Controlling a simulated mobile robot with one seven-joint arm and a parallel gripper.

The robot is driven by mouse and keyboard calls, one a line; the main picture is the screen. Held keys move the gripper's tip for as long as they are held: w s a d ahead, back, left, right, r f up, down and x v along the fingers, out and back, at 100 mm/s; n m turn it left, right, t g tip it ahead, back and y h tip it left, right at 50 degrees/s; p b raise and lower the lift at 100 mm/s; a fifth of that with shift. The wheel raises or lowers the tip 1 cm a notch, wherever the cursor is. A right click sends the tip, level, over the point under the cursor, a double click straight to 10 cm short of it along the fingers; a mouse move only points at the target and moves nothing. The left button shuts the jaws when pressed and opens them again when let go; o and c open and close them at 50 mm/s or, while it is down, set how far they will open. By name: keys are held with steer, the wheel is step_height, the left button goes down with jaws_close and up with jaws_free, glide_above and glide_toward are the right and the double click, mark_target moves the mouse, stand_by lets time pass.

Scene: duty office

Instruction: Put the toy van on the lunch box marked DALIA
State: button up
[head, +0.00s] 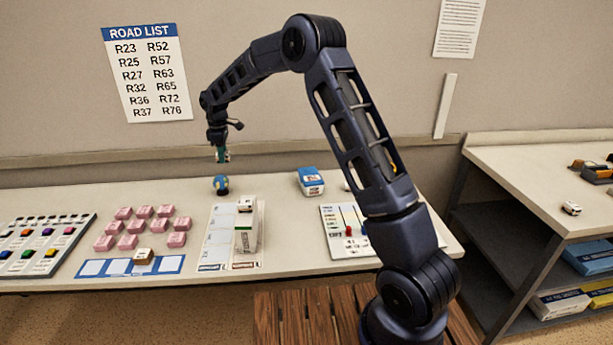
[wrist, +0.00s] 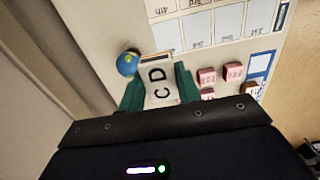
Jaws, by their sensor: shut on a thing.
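My gripper (head: 222,157) is raised above the back of the long table. In the wrist view its green fingers (wrist: 159,88) are shut on a white block-like thing (wrist: 160,80) with the letters C and D on it. I cannot tell whether this is a toy van. A small white toy vehicle (head: 571,208), which looks like a van, stands on the right-hand table. A blue and white box (head: 311,181) sits at the back of the long table, right of the gripper. Its writing is too small to read, so I cannot confirm DALIA.
A blue ball-like thing (head: 221,184) stands below my gripper. A white upright stand (head: 246,236) is on the pale sheet in front. Several pink blocks (head: 128,242) lie left. A board with coloured pieces (head: 345,228) lies right. Bare tabletop shows around the blue and white box.

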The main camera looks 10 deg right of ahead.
steer(key=w+d+r, duration=0.2)
steer(key=w+d, duration=0.2)
steer(key=d, duration=0.6)
steer(key=w+d+r, duration=0.1)
steer(key=w+d, duration=0.3)
steer(key=d, duration=0.5)
step_height(320, 180, up, 2)
glide_above(310, 174)
steer(key=f, duration=1.9)
steer(key=shift+s+f, duration=0.2)
steer(key=shift+f, duration=0.1)
steer(key=o, duration=1)
steer(key=shift+c, duration=0.2)
